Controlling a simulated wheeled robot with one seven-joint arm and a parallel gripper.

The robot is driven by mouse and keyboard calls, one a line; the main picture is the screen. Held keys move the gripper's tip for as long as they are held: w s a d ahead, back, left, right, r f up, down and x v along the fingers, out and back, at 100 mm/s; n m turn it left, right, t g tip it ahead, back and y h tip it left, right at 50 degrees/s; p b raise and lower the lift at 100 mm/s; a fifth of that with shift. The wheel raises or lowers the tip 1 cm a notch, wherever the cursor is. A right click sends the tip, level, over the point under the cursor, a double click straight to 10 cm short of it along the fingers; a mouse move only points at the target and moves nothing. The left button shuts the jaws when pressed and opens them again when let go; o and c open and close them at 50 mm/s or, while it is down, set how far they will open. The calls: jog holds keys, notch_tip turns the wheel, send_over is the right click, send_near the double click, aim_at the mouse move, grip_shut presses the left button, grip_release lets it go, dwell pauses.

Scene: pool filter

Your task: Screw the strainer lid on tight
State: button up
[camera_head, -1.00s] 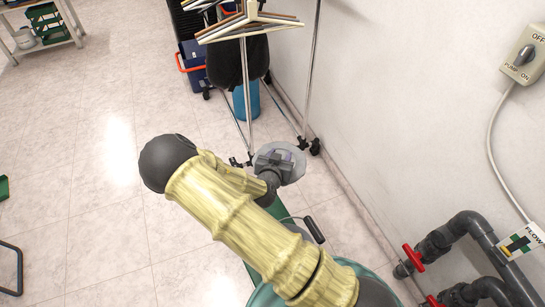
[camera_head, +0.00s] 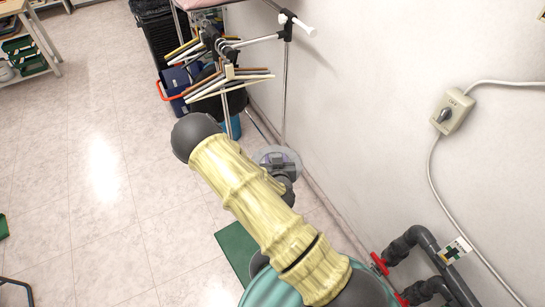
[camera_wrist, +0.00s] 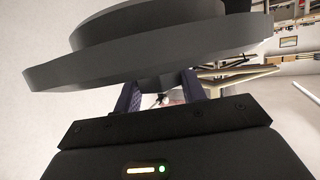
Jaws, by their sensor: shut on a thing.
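The strainer lid (camera_head: 292,155) is a clear round disc at the end of my arm in the head view, in front of the wall. My gripper (camera_head: 278,170) is shut on it and holds it up off the floor. In the wrist view a wide dark grey round piece (camera_wrist: 150,50) fills the top, which I take to be the lid in shadow. The two fingers of my gripper (camera_wrist: 160,84) reach up to it. The grip point is partly hidden. I cannot make out the strainer opening in either view.
Grey pipes (camera_head: 427,240) with red valve handles (camera_head: 380,263) stand at lower right. A switch box (camera_head: 452,111) is on the wall. A coat rack with hangers (camera_head: 228,85) stands behind the lid. A green panel (camera_head: 236,250) lies beside my arm.

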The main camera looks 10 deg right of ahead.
notch_tip(320, 180, up, 14)
jog(key=s+d+n+y+p, duration=0.1)
jog(key=s+y+p, duration=0.1)
jog(key=p, duration=1.1)
jog(key=shift+s+n, duration=0.15)
jog(key=shift+n, duration=0.25)
jog(key=shift+f, duration=0.1)
jog(key=shift+d, duration=0.1)
